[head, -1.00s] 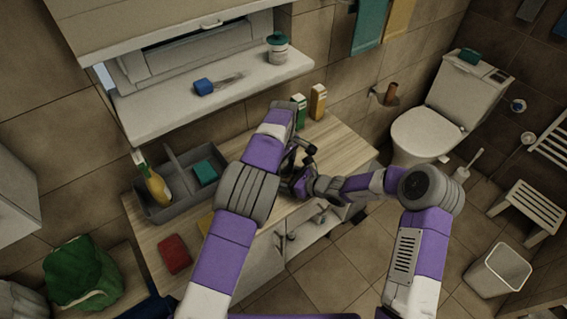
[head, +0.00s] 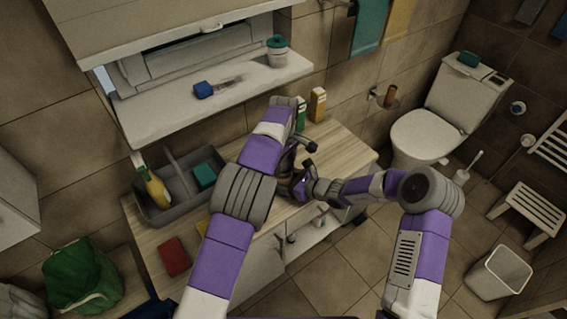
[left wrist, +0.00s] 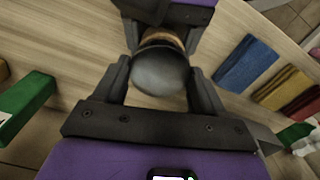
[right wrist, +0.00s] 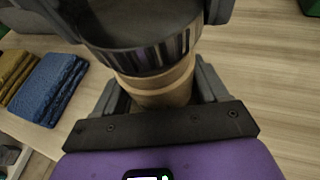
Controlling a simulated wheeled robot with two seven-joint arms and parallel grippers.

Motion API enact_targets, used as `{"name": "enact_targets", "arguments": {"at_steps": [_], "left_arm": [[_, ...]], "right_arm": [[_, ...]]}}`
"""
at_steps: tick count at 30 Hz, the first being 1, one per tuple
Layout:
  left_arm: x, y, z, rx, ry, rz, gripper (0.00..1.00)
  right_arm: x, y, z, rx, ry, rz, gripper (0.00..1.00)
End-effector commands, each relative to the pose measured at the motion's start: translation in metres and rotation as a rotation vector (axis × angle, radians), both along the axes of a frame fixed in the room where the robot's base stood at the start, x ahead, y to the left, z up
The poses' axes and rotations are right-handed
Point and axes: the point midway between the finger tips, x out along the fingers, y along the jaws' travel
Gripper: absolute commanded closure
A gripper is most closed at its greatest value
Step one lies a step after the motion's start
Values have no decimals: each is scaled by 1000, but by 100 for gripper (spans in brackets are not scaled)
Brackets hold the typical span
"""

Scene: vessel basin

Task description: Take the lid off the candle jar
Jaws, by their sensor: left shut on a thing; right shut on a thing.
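The candle jar (right wrist: 160,88) has a tan body and shows in the right wrist view between the fingers of my right gripper (right wrist: 158,92). Its dark round lid (right wrist: 140,50), with a ribbed edge, sits at the jar's top end. In the left wrist view the lid's grey face (left wrist: 160,72) is between the fingers of my left gripper (left wrist: 160,85). Both grippers are shut, the left on the lid and the right on the jar. I cannot tell whether a gap parts lid and jar. In the head view my arms mostly hide both, above the counter.
A grey caddy (head: 181,209) with a yellow spray bottle (head: 156,188) stands at the counter's left. A red cloth (head: 174,257) lies in front. A yellow carton (head: 318,104) stands at the back. The counter's right end (head: 345,150) is clear.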

Motion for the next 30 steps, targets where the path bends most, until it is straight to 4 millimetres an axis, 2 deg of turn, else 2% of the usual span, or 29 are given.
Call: {"name": "enact_targets", "arguments": {"at_steps": [9,18,27,28,30], "left_arm": [[0,0,2,0,0,0,66],[0,0,35,-1,-1,0,66],[0,0,40,1,2,0,66],[0,0,40,1,2,0,66],[0,0,40,1,1,0,66]], "right_arm": [[0,0,-1,-1,2,1,100],[0,0,-1,-1,2,0,100],[0,0,-1,-1,2,0,100],[0,0,-1,-1,2,0,24],[0,0,-1,0,1,0,14]]}}
